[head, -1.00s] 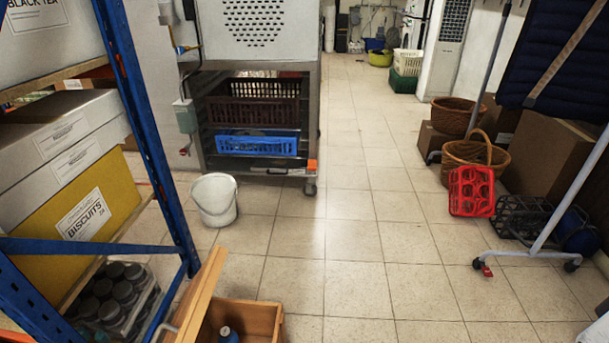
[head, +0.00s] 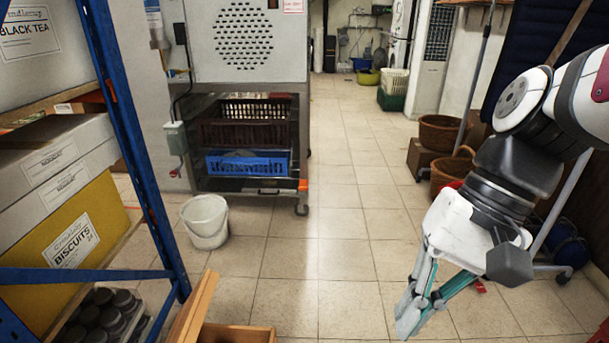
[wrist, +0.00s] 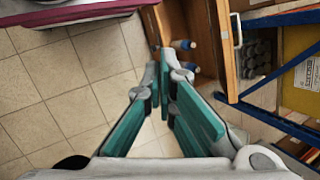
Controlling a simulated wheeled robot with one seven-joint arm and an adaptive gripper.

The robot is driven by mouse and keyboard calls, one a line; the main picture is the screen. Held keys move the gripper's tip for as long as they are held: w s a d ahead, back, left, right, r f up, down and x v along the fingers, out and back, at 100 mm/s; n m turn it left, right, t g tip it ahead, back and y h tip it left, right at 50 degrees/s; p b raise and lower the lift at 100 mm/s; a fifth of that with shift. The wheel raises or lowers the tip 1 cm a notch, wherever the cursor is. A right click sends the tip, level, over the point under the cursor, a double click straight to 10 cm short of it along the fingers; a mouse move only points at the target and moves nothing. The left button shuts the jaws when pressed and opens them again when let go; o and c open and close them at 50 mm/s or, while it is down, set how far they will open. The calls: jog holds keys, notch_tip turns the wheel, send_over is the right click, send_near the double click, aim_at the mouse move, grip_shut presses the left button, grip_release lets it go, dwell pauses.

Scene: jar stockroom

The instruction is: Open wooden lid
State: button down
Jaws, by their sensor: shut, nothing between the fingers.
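The wooden lid (head: 194,312) stands raised and tilted at the left side of the wooden box (head: 237,334), at the bottom edge of the head view. The wrist view shows the lid (wrist: 225,50) with a metal handle on its outer face, beside the open box (wrist: 172,22). Blue bottles with pale tops (wrist: 184,44) show inside the box. My gripper (head: 408,318) is over the floor to the right of the box, apart from the lid. Its fingers (wrist: 165,75) are shut and empty. The lower part of the box is cut off in the head view.
A blue shelf frame (head: 140,150) with cartons and a crate of dark-lidded jars (head: 105,318) stands at left. A white bucket (head: 206,221) is on the floor beyond the box. Wicker baskets (head: 440,133) stand at right. The central tiled floor is clear.

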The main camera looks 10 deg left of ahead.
jog(key=w+a+f+m+g+y+p, duration=0.15)
jog(key=w+a+f+m+y, duration=0.5)
jog(key=w+a+f, duration=0.8)
jog(key=w+a+f+m+t+y, duration=0.1)
jog(key=w+a+f+m+y, duration=0.15)
jog(key=f, duration=0.45)
jog(key=w+a+f+m+t+y, duration=0.1)
jog(key=w+a+f+m, duration=0.15)
jog(key=f, duration=0.55)
jog(key=w+a+f+m+t+y, duration=0.1)
jog(key=a+f+m, duration=0.3)
jog(key=f, duration=0.3)
jog(key=r+b+x, duration=0.2)
jog(key=x, duration=1)
jog(key=shift+a+r+b, duration=0.3)
jog(key=shift+a+b, duration=0.1)
jog(key=shift+a, duration=0.1)
